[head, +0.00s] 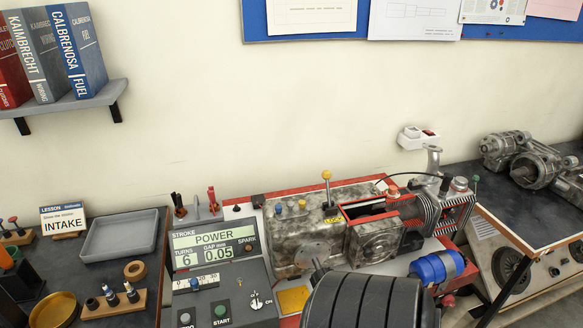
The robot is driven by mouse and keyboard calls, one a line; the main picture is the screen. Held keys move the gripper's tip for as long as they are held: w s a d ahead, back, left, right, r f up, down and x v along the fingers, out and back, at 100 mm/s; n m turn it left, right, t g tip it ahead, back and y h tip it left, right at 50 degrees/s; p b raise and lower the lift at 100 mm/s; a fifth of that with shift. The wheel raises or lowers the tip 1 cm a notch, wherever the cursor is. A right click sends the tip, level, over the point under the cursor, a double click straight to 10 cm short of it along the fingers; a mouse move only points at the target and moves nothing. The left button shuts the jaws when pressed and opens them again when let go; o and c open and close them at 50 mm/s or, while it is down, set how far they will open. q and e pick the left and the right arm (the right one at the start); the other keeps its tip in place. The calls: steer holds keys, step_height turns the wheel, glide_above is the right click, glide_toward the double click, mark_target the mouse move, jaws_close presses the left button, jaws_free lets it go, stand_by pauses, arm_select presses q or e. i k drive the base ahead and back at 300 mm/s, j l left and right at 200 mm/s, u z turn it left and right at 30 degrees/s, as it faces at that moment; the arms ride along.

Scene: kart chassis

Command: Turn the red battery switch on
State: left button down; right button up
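A small upright red-handled lever (212,196) stands at the back edge of the grey control panel (262,284). A white wall box (410,138) carries a small red switch part (429,133). A red knob (393,191) sits on the engine. I cannot tell for certain which of these is the battery switch, or its on or off position. Neither of my grippers shows in the head view.
A large black ribbed tyre (368,300) fills the front middle. A grey engine (309,234) with a yellow-knobbed lever (327,178) stands behind it, with a blue cylinder (437,266) to the right. An empty grey tray (120,236) lies on the left bench. Books stand on a shelf (85,101).

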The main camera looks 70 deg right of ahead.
mark_target(447, 300)
steer(key=z, duration=3.4)
steer(key=i+l, duration=0.1)
steer(key=l, duration=0.25)
steer(key=j+u, duration=0.05)
